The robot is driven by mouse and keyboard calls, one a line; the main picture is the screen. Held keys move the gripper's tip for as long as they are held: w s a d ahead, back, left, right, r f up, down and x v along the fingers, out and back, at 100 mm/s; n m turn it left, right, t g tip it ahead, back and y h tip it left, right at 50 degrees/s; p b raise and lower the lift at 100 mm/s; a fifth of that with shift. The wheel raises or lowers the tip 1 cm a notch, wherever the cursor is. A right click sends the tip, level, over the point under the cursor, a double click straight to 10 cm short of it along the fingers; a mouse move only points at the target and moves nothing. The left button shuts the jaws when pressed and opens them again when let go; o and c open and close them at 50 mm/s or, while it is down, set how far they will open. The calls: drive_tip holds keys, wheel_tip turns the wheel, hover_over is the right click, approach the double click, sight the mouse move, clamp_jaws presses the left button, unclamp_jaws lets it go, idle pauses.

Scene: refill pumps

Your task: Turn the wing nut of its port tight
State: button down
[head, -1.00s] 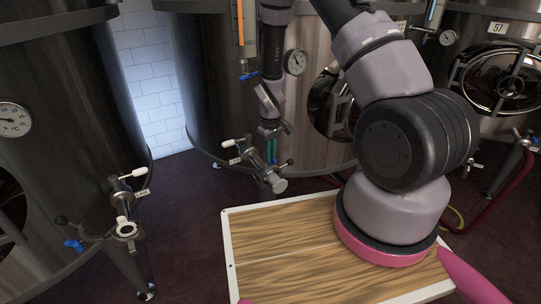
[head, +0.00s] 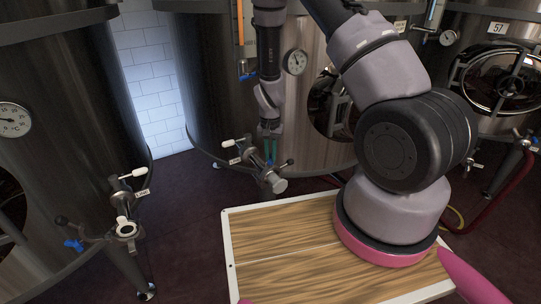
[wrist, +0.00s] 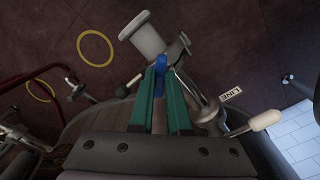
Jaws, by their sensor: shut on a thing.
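The blue wing nut (wrist: 159,84) shows between the green fingertips of my gripper (wrist: 160,72) in the wrist view. My gripper is shut on it. In the head view my gripper (head: 271,150) points down at the metal port (head: 262,170) on the middle tank, and its fingers hide the wing nut there. The port has a white-tipped handle and a wide round metal end (wrist: 144,35). A tag reading LINE (wrist: 231,95) hangs beside the handle in the wrist view.
A similar port (head: 125,228) with a blue nut (head: 74,245) stands on the left tank. The wooden-topped tray (head: 285,255) with a white rim lies in front. Red hoses (head: 497,200) and another tank are at the right. Dark floor is open between the tanks.

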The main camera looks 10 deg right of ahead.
sight(270, 157)
drive_tip(key=m, duration=0.3)
drive_tip(key=shift+w+m, duration=0.1)
drive_tip(key=shift+m, duration=2.2)
drive_tip(key=c, duration=0.9)
unclamp_jaws()
drive_tip(key=shift+r, duration=0.1)
wheel_tip(270, 157, up, 11)
drive_tip(key=shift+f, duration=0.15)
